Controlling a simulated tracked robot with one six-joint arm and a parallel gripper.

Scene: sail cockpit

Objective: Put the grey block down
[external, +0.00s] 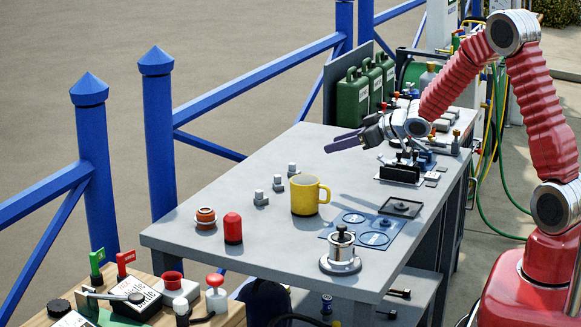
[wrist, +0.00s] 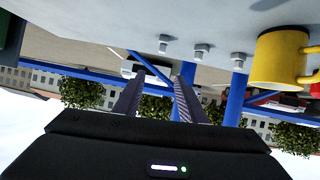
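Three small grey blocks with knobs on top stand in a row on the grey table (external: 232,216): a far one (external: 292,170), a middle one (external: 278,184) and a near one (external: 261,199). The upside-down wrist view shows them at the top, a left one (wrist: 164,43), a middle one (wrist: 201,51) and a right one (wrist: 238,62). My gripper (external: 343,142) is above the far part of the table, fingers pointing left. In the wrist view its fingers (wrist: 158,92) are apart, and I see no block held between them.
A yellow mug (external: 304,195) stands right of the blocks. A red cylinder (external: 233,229), an orange-banded spool (external: 206,217) and a blue mat (external: 350,238) are nearer. A metal pot-like fitting (external: 341,255) stands at the front. Green cans (external: 352,98) stand behind. The table's left middle is clear.

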